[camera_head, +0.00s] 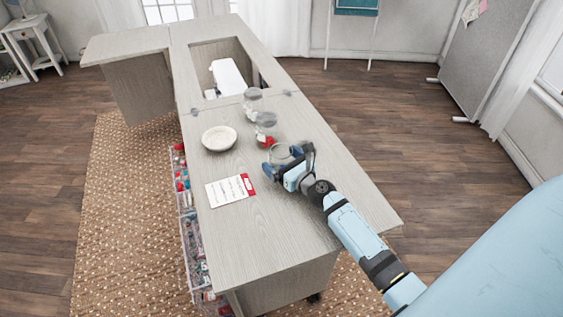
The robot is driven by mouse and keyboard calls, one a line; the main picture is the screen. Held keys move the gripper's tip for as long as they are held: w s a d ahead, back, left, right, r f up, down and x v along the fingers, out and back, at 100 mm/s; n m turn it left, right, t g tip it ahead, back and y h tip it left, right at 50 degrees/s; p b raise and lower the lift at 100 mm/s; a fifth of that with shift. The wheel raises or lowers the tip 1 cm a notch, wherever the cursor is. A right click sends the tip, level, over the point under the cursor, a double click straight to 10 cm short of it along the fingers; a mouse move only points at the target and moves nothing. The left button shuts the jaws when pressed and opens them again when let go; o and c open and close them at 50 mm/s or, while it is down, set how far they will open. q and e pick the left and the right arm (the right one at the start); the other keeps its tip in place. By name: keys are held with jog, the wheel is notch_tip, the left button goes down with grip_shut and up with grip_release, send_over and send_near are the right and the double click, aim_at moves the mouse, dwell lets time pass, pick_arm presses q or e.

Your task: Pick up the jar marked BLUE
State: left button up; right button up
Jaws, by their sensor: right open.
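Several clear jars with grey lids stand in a row on the cabinet top. The far jar (252,99) seems to have pale contents, and the middle jar (265,124) has red contents low inside. A nearer clear round shape, seemingly another jar (279,150), is at my right gripper and partly hidden by it. My right gripper (283,163) is open, with its fingers close to this nearest jar; whether they are around it or just beside it I cannot tell. No BLUE marking is readable on any jar. My left gripper is out of view.
The pale wood cabinet top (275,230) has a white bowl (219,138) and a white card with a red patch (229,191) left of the jars. A white sewing machine (228,78) sits in the cutout behind. Clear drawers (190,225) hang along the left side.

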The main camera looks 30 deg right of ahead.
jog(key=c, duration=1)
